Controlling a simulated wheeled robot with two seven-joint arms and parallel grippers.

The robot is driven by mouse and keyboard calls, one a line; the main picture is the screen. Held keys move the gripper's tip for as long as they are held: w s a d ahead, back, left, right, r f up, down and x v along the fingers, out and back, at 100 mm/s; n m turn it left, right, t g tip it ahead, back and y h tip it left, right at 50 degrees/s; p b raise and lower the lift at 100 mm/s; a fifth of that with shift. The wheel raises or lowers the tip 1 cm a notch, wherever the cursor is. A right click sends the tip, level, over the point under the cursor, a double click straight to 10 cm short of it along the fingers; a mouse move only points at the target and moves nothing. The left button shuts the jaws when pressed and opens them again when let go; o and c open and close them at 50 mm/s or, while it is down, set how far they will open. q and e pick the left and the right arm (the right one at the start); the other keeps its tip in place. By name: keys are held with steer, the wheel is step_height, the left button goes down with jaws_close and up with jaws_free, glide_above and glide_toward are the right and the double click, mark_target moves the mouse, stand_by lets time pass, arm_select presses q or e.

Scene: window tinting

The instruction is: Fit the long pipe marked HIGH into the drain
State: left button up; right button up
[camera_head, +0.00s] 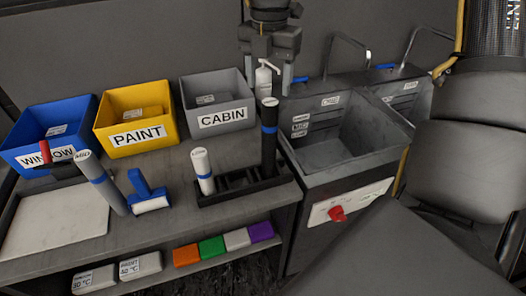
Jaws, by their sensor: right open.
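A tall black pipe (268,148) with a blue band stands upright in a black rack (236,188); its end label is too small to read. A grey pipe marked MID (98,178) leans at the left. The grey sink basin (345,150) is right of the rack; I cannot make out its drain opening. My right gripper (267,78) is open, fingers down, above and behind the black pipe, apart from it. My left gripper is not in view.
A white pump bottle (263,80) shows between my right fingers; its depth is unclear. Blue, yellow PAINT (137,133) and grey CABIN (222,118) bins line the back. A blue roller (143,187) and a white board (55,222) lie left. Taps (345,42) arch behind the basin.

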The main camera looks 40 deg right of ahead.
mark_target(270, 102)
steer(key=shift+w+f, duration=0.1)
steer(key=shift+d+f, duration=0.1)
steer(key=shift+f, duration=0.1)
steer(key=f, duration=0.4)
steer(key=shift+s+f, duration=0.25)
steer(key=shift+s, duration=0.05)
steer(key=shift+f, duration=0.25)
steer(key=shift+f+p, duration=0.1)
steer(key=shift+p, duration=0.3)
step_height(270, 102, down, 4)
steer(key=shift+f+p, duration=0.2)
steer(key=shift+p, duration=0.7)
steer(key=shift+f, duration=0.3)
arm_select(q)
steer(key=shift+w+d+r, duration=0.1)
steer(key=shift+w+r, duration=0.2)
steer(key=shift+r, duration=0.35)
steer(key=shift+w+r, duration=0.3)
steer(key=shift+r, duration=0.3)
arm_select(e)
steer(key=shift+s+r, duration=0.1)
steer(key=shift+c, duration=0.3)
